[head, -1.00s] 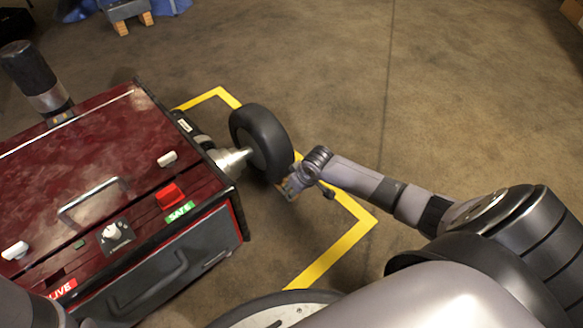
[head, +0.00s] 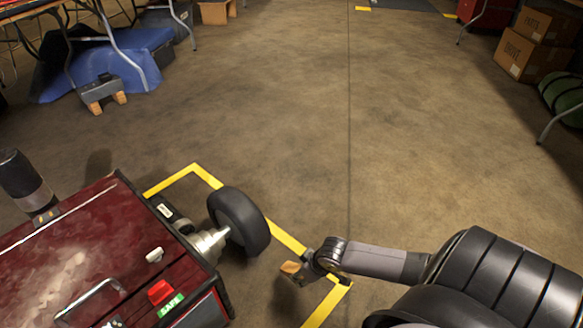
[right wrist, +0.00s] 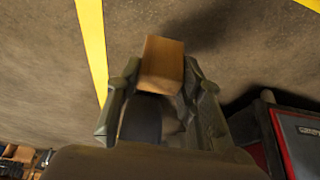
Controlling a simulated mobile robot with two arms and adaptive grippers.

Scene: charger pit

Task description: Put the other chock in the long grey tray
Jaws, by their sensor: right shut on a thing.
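My right gripper (head: 297,272) is shut on a wooden chock (head: 290,267), just right of the cart's black wheel (head: 239,221) and apart from it. In the right wrist view the tan chock (right wrist: 162,65) sticks out between the fingers (right wrist: 158,110). A long grey piece with tan wooden blocks (head: 103,90), which may be the grey tray, is on the floor at the upper left; I cannot tell how the blocks sit in or under it. My left gripper is out of view.
The dark red cart (head: 90,240) with switches and a handle fills the lower left. Yellow tape (head: 288,240) marks the floor around the wheel. Tables and a blue cover (head: 115,62) are at the upper left, cardboard boxes (head: 535,45) at the upper right. The middle floor is clear.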

